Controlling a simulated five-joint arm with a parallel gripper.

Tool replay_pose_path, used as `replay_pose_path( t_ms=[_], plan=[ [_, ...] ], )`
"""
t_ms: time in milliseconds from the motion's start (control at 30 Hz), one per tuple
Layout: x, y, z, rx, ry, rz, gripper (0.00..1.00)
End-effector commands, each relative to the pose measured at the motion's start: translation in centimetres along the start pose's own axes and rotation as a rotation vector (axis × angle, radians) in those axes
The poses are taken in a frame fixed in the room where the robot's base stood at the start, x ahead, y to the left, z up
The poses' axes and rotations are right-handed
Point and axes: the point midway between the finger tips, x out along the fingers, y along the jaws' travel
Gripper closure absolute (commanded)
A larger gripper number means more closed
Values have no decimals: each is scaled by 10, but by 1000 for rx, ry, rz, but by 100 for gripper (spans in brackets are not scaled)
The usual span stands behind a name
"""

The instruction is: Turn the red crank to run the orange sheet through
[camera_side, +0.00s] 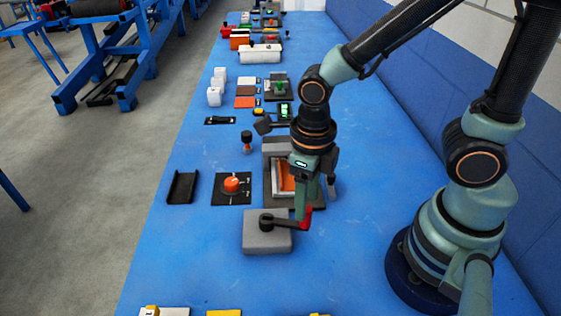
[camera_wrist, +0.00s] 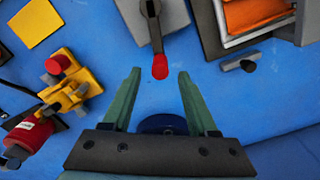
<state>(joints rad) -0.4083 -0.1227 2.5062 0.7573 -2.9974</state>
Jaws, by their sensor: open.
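The red crank handle (camera_side: 306,217) sits at the end of a dark arm on a grey block (camera_side: 267,240) in the side view. In the wrist view the red handle (camera_wrist: 160,69) lies between my open fingertips, with the grey block (camera_wrist: 149,22) just beyond. My gripper (camera_wrist: 159,73) is open and empty, with a gap on each side of the handle. In the side view my gripper (camera_side: 301,208) points down beside the handle and partly hides it. The orange sheet (camera_side: 286,178) lies in a pale-edged holder behind the block, and in the wrist view the sheet (camera_wrist: 255,13) is at top right.
An orange dial (camera_side: 232,184) on a black plate and a dark channel (camera_side: 181,187) stand to the left. A yellow and red device (camera_wrist: 70,85) lies left of my fingers in the wrist view. The blue table in front of the block is mostly clear.

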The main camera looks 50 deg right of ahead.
Motion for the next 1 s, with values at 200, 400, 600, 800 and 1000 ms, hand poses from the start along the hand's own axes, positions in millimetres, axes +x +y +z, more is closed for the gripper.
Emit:
replay_pose_path(
  t_ms=[200,400,600,800,1000],
  plan=[
    [-43,0,1,0,-9,1,41],
    [-74,0,1,0,-5,1,41],
    [-86,0,0,0,-2,0,41],
    [-87,0,0,0,-1,0,41],
    [-87,0,0,30,-1,0,41]
  ],
)
